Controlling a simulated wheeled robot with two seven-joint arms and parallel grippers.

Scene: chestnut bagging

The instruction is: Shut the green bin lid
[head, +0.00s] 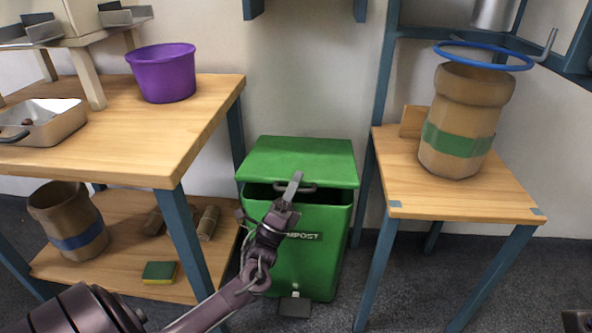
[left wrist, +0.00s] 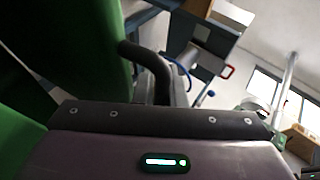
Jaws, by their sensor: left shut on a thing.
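The green compost bin (head: 322,240) stands on the floor between the two tables. Its green lid (head: 300,160) is tilted, with a dark gap under its front edge. My left gripper (head: 292,188) is at the lid's front edge, shut on the dark lid handle (head: 312,187).
A wooden table (head: 190,130) at the left holds a purple bucket (head: 163,75) and a metal tray (head: 45,125). A smaller table (head: 460,200) at the right holds a green-banded sack (head: 462,120). A pedal (head: 294,306) sits at the bin's foot.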

